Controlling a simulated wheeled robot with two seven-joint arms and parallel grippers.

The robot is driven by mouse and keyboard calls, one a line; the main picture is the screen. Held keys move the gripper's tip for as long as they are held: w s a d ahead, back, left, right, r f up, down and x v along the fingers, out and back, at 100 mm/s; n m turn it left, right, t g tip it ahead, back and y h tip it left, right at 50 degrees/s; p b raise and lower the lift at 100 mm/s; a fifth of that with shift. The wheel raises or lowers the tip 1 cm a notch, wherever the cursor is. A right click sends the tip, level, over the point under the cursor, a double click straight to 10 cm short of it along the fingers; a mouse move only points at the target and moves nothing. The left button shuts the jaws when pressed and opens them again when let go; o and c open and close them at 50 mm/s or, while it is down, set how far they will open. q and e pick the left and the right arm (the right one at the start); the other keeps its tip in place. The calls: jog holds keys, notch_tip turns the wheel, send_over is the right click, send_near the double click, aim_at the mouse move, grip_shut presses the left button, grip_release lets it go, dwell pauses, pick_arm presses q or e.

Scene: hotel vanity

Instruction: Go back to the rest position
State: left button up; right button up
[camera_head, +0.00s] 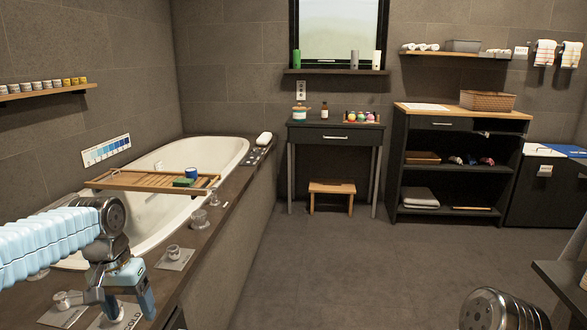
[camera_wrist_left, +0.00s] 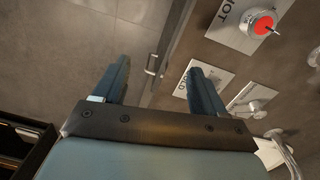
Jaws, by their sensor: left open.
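My left gripper (camera_head: 127,305) is over the near end of the dark tub ledge (camera_head: 222,212), pointing down, close to a card lettered COLD (camera_head: 112,318). In the left wrist view its two blue fingers (camera_wrist_left: 160,72) are spread apart with nothing between them. That view also shows a red-topped knob (camera_wrist_left: 263,26) on a card lettered HOT, to the right of the fingers. Of my right arm only a metal joint shows at the bottom right of the head view; its gripper is out of view.
The white bathtub (camera_head: 155,232) has a wooden tray (camera_head: 135,180) across it. Clear knobs, one on a card (camera_head: 176,258), stand along the ledge. A dark table (camera_head: 335,135), stool (camera_head: 332,188) and shelf unit (camera_head: 455,170) stand at the back. The middle floor is clear.

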pick_arm(q)
jog(key=d+f+h, duration=0.1)
jog(key=d+f, duration=0.3)
jog(key=f, duration=0.3)
jog(key=w+d+f+h, duration=0.1)
jog(key=d+f, duration=0.3)
jog(key=f, duration=0.4)
jog(key=d+f, duration=0.4)
jog(key=f, duration=0.3)
jog(key=s+d+f+h, duration=0.1)
jog(key=s+d+f, duration=0.4)
jog(key=s+f, duration=0.3)
jog(key=s+d+f+n, duration=0.1)
jog(key=s+d+f, duration=0.5)
jog(key=f, duration=0.4)
jog(key=shift+s+h, duration=0.4)
jog(key=shift+s, duration=0.45)
